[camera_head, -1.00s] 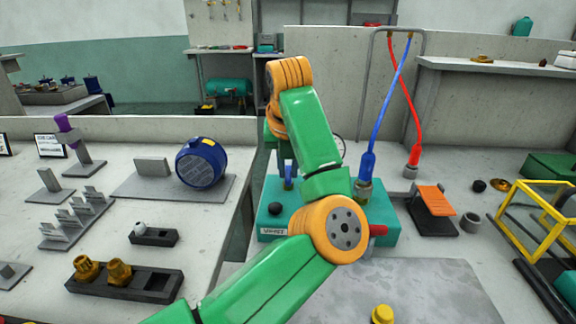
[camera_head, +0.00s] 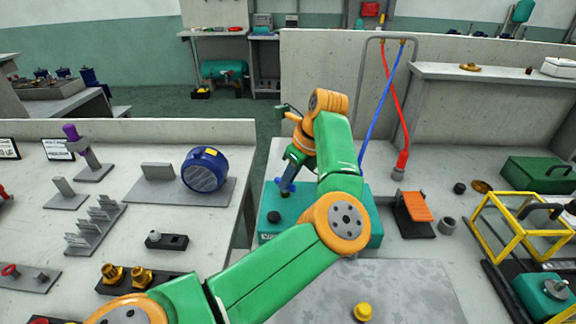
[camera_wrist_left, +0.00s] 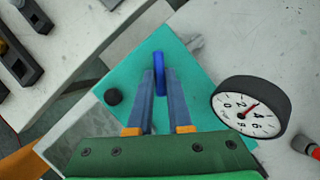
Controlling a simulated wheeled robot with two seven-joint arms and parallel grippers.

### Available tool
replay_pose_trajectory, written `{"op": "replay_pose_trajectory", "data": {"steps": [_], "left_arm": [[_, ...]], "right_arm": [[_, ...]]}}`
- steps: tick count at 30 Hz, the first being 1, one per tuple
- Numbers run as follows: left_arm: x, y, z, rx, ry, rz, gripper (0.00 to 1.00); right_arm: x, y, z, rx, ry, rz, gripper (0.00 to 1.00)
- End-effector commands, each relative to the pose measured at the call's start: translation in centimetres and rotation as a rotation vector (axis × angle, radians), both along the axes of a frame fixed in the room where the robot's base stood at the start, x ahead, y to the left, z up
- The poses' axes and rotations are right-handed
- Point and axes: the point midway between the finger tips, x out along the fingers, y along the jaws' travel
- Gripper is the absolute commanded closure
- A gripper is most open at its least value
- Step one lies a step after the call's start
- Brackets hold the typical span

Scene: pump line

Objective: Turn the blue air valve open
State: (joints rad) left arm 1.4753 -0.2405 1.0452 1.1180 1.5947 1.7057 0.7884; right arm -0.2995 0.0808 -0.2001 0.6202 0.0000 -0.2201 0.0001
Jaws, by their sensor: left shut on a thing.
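The blue air valve (camera_head: 285,187) stands on the teal pump block (camera_head: 268,222), at the block's back left. In the left wrist view, its blue handle (camera_wrist_left: 159,68) rises between my fingertips. My left gripper (camera_head: 291,177) points down over the block and is shut on this handle. The gripper (camera_wrist_left: 160,78) also shows in the wrist view, with both blue-grey fingers against the handle's sides. My own forearm hides much of the block's right part in the head view. My right gripper is not in view.
A dark round knob (camera_wrist_left: 113,97) sits on the block near the valve. A pressure gauge (camera_wrist_left: 252,105) stands to the right of the fingers. Blue (camera_head: 381,105) and red (camera_head: 396,110) hoses hang behind the arm. An orange pedal (camera_head: 417,206) lies to the right.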

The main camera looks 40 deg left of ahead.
Motion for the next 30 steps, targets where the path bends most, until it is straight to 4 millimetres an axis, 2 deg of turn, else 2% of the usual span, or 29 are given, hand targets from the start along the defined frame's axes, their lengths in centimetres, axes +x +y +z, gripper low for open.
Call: {"op": "replay_pose_trajectory", "data": {"steps": [1, 3, 12, 21, 30], "left_arm": [[0.1, 0.1, 0.8, 0.002, 0.001, 0.036, 1.0], [0.1, 0.1, 0.7, 0.003, 0.001, 0.099, 1.0], [0.3, 0.2, 0.5, 0.002, -0.001, 0.326, 1.0], [0.4, 0.2, 0.3, 0.002, -0.002, 0.457, 1.0], [0.4, 0.2, 0.1, 0.002, -0.003, 0.498, 1.0]], "right_arm": [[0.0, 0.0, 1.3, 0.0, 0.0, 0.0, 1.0], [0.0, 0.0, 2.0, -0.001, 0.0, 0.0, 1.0], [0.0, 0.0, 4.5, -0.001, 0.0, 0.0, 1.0], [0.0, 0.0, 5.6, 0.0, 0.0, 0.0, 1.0], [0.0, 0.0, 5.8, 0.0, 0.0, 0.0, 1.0]]}}
